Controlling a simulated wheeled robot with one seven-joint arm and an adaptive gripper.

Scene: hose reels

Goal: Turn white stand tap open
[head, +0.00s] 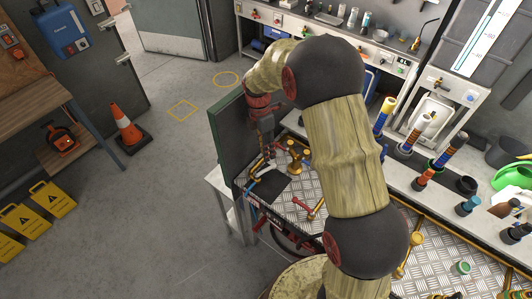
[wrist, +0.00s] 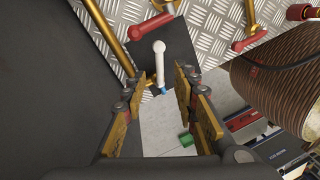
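A white lever handle (wrist: 158,62) shows in the wrist view, with a small blue piece at its lower end, in front of a dark plate and beside a brass pipe (wrist: 108,36). I take it as the white stand tap's handle. My gripper (wrist: 163,108) is open, its two yellow-brown fingers apart on either side of the handle's lower end. Nothing is seen held, and I cannot tell whether a finger touches the handle. In the head view my gripper (head: 267,150) is above the left end of the metal-plated bench; I cannot make out the white handle there.
Red lever handles (wrist: 150,26) lie near the white one. A brown ribbed hose reel (wrist: 285,72) is close on the right. A green upright panel (head: 229,143) borders the bench on the left. A traffic cone (head: 126,126) stands on open floor.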

